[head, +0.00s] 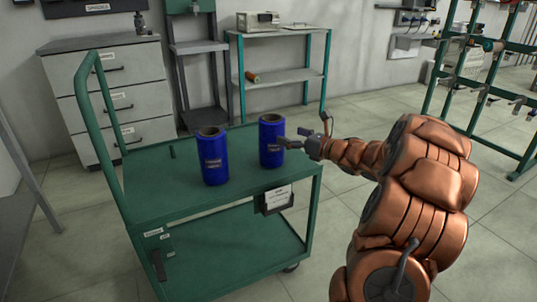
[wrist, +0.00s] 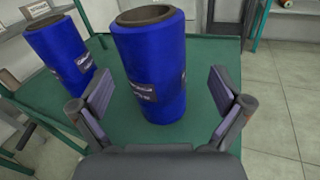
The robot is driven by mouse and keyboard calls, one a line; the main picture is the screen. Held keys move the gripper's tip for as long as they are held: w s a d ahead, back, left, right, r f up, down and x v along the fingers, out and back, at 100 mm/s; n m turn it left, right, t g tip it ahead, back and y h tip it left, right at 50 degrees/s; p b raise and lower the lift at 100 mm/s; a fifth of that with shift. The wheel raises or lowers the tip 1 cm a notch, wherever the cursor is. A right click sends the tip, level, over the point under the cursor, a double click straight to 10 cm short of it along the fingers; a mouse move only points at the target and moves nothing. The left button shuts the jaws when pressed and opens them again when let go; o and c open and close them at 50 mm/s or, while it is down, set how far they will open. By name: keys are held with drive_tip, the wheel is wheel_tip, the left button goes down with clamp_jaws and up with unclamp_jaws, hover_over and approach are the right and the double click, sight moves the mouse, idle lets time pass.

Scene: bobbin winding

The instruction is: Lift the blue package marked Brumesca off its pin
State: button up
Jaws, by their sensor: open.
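Two blue packages with dark labels stand upright on the top of a green cart (head: 160,201). The right package (head: 271,147) is nearest my gripper (head: 293,138). The left package (head: 212,160) stands a little apart from it. The label print is too small to tell which one reads Brumesca. In the wrist view, the right package (wrist: 150,55) stands centred just ahead of my open, empty fingers, and the left package (wrist: 58,50) is off to the left. Any pins under the packages are hidden.
A bare upright pin (head: 172,152) stands on the cart's back left. A card (head: 278,199) hangs at its front right edge. Behind are a drawer cabinet (head: 112,105) and a shelf rack (head: 290,76). A green frame (head: 490,90) stands at right.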

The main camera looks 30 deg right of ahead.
sight(272, 134)
drive_tip(key=shift+n+y, duration=0.6)
drive_tip(key=shift+n, duration=0.3)
drive_tip(key=shift+a+f+b+x, duration=0.1)
drive_tip(key=shift+f+b+x, duration=0.25)
drive_tip(key=shift+x, duration=0.8)
drive_tip(key=shift+a+f+b+x, duration=0.15)
drive_tip(key=shift+b+x, duration=0.3)
drive_tip(key=shift+x, duration=0.75)
drive_tip(key=shift+a+f+b+x, duration=0.1)
drive_tip(key=shift+f+b+x, duration=0.25)
drive_tip(key=shift+x, duration=0.8)
drive_tip(key=shift+s+d+r, duration=0.1)
drive_tip(key=c, duration=1.1)
